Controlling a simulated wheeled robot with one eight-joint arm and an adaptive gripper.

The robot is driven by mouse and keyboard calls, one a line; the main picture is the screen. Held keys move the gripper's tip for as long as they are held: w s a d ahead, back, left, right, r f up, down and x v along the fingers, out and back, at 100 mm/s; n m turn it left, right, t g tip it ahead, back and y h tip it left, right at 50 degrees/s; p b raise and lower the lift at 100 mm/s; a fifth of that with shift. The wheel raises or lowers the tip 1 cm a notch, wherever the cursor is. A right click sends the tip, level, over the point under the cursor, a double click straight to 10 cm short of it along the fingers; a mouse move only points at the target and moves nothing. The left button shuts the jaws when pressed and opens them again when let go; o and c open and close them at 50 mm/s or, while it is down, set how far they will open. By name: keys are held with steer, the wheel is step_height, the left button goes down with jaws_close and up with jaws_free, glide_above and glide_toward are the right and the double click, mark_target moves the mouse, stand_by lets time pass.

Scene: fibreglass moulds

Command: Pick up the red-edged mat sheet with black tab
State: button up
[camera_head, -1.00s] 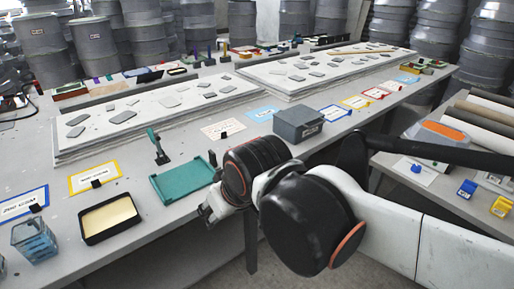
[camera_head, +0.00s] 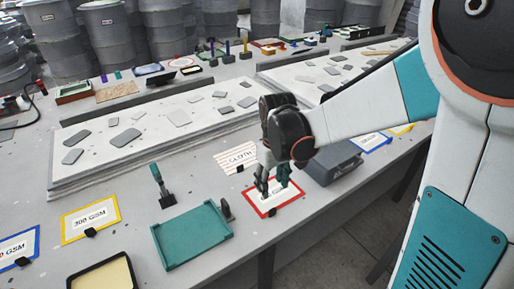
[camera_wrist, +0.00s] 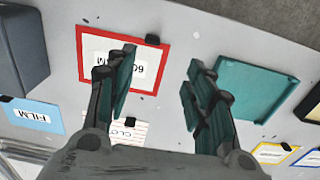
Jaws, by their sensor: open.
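The red-edged sheet (camera_head: 291,197) lies flat on the table near its front edge in the head view, partly hidden by my gripper (camera_head: 273,184). In the wrist view the white sheet with its red border (camera_wrist: 93,62) lies at upper left, its printing partly covered by a finger. Its black tab (camera_wrist: 153,39) stands at the sheet's edge, between and beyond the fingers. My gripper (camera_wrist: 160,83) is open and empty, pointing down over the sheet. One finger overlaps the sheet; the other appears over bare table near the green tray. The exact height is unclear.
The green tray (camera_head: 190,238) is left of the sheet, with a small dark upright piece (camera_head: 226,208) beside it. A grey box (camera_head: 330,162) stands close on the right. The striped cloth card (camera_head: 238,157) lies behind. White slabs (camera_head: 150,130) fill the table's middle.

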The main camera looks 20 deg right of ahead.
steer(key=b, duration=0.3)
glide_above(273, 210)
step_height(273, 210, down, 9)
steer(key=shift+a+f, duration=0.1)
steer(key=shift+a, duration=0.05)
steer(key=shift+f+b, duration=1.35)
steer(key=shift+f, duration=1.25)
steer(key=shift+r, duration=0.1)
steer(key=shift+c, duration=0.5)
jaws_close()
